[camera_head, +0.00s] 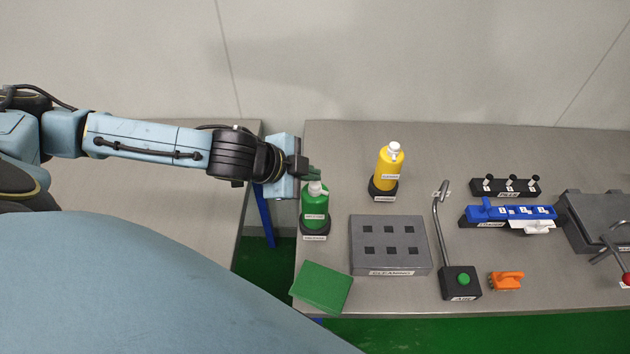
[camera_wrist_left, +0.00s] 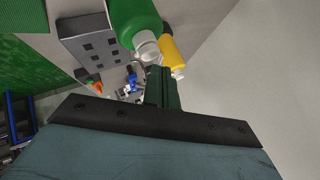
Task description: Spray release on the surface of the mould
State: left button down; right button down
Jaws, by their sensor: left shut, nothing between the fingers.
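A green bottle (camera_head: 314,205) with a white spray top and a label stands upright in a dark holder at the left end of the right-hand table. It also shows in the left wrist view (camera_wrist_left: 133,18). My left gripper (camera_head: 312,173) is shut and empty just behind the bottle's white top; whether it touches is unclear. Its dark fingers show in the left wrist view (camera_wrist_left: 161,88). A grey block with several square holes (camera_head: 390,263) lies right of the green bottle; its label is too small to read surely. My right gripper is not in view.
A yellow bottle (camera_head: 388,170) stands behind the block. A green pad (camera_head: 321,287) lies at the front edge. A post with a green button (camera_head: 461,283), an orange clip (camera_head: 506,280), a blue tool (camera_head: 508,214) and a black rack (camera_head: 505,189) are farther right. A gap separates the tables.

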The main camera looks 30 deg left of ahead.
aim_at(310, 186)
pick_arm(q)
jog(key=shift+f, duration=0.1)
dwell(0.4)
jog(key=shift+f, duration=0.5)
dwell(0.3)
jog(key=shift+r+p, duration=0.6)
jog(key=shift+p, duration=0.15)
notch_tip(310, 186, up, 5)
jog(key=p, duration=0.5)
jog(key=shift+f, duration=0.2)
jog(key=shift+r+p, duration=0.35)
jog(key=shift+r, duration=0.35)
